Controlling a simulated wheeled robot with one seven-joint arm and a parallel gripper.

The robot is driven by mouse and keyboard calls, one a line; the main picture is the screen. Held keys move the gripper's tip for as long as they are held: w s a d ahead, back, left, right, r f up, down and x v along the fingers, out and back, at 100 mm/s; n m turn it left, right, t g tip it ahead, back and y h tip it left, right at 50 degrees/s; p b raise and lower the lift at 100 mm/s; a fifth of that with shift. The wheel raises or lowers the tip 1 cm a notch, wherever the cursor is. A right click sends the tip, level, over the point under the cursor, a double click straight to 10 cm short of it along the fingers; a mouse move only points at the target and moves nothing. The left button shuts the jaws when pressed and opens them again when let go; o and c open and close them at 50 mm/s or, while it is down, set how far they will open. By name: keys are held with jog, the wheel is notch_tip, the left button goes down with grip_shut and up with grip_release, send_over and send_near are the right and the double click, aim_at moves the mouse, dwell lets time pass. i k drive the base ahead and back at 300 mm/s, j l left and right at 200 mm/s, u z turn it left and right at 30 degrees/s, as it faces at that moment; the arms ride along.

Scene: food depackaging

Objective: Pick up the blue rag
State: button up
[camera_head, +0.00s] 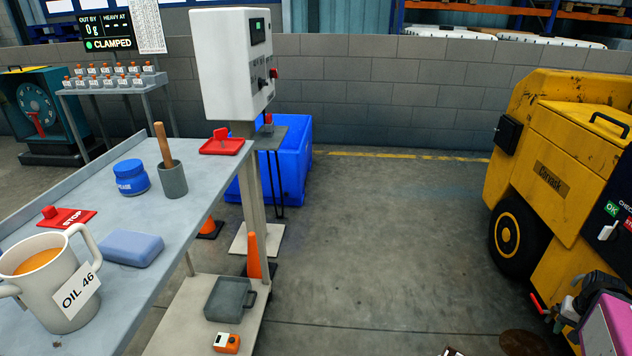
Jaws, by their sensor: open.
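The blue rag (131,248) looks like a flat, folded, pale blue pad with rounded corners. It lies on the grey bench top (205,219), right of the mug and near the bench's right edge. Nothing covers it.
A mug labelled OIL 46 (52,293) stands beside the rag. Behind are a red STOP plate (70,218), blue jar (130,178) and grey cup with wooden handle (174,181). A yellow machine (555,185) stands right. The middle floor is clear.

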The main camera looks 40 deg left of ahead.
aim_at(136, 248)
jog(key=u, duration=3.5)
jog(key=z, duration=0.7)
jog(key=k+j+z, duration=0.2)
jog(key=j+z, duration=0.25)
jog(key=k+j+z, duration=0.25)
jog(key=z, duration=0.15)
